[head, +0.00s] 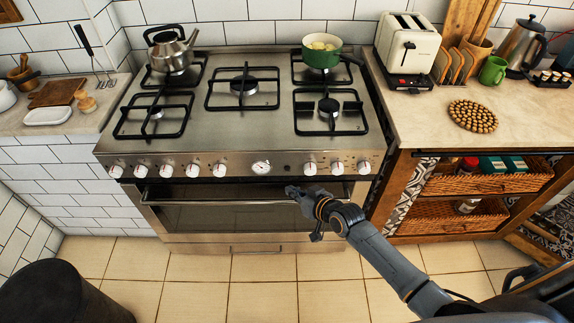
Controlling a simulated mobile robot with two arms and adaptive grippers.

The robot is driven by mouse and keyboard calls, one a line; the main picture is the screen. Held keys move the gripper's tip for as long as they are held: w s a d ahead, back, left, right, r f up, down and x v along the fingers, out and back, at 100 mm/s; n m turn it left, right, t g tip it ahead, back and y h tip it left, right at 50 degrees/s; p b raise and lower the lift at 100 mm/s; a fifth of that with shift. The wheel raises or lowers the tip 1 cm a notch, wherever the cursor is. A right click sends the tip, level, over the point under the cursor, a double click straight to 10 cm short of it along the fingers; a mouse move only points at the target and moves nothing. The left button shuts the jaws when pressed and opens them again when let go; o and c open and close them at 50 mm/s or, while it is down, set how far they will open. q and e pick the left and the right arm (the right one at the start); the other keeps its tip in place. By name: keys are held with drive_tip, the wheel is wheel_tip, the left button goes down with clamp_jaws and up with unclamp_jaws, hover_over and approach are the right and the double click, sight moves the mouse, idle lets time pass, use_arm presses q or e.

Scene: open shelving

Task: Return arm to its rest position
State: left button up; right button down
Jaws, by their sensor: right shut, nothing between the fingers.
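My right arm (385,255) reaches in from the lower right. My right gripper (294,192) is shut and empty, in front of the oven door near the right part of its handle; I cannot tell whether it touches the handle. The oven door (225,217) looks slightly ajar at its top, below the row of white knobs. My left gripper is not in view.
A steel stove (205,120) carries a kettle (172,52) and a green pot (322,52). The right counter (415,120) holds a toaster (408,45) and a beaded trivet (473,116). A dark round bin-like object (62,295) stands at lower left. The tiled floor (225,292) is clear.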

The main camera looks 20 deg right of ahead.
drive_tip(key=shift+s, duration=0.1)
idle(0.4)
drive_tip(key=s+d+f+g+h, duration=0.2)
drive_tip(key=s+d+f+g, duration=0.1)
drive_tip(key=s+f, duration=0.85)
drive_tip(key=s+d+f+g+h, duration=0.1)
drive_tip(key=s+d+f+g, duration=0.1)
drive_tip(key=s+f, duration=0.9)
drive_tip(key=s+f+g, duration=0.1)
drive_tip(key=s+f, duration=0.3)
drive_tip(key=s, duration=0.4)
drive_tip(key=s+f+g+h, duration=0.1)
drive_tip(key=s+f+g, duration=0.1)
drive_tip(key=s+f, duration=0.3)
drive_tip(key=s+f+g, duration=0.2)
drive_tip(key=s+f, duration=0.2)
drive_tip(key=s, duration=0.8)
drive_tip(key=shift+s+d+f+n+h, duration=0.2)
drive_tip(key=shift+d+f+n+h, duration=0.1)
drive_tip(key=shift+f+n, duration=0.1)
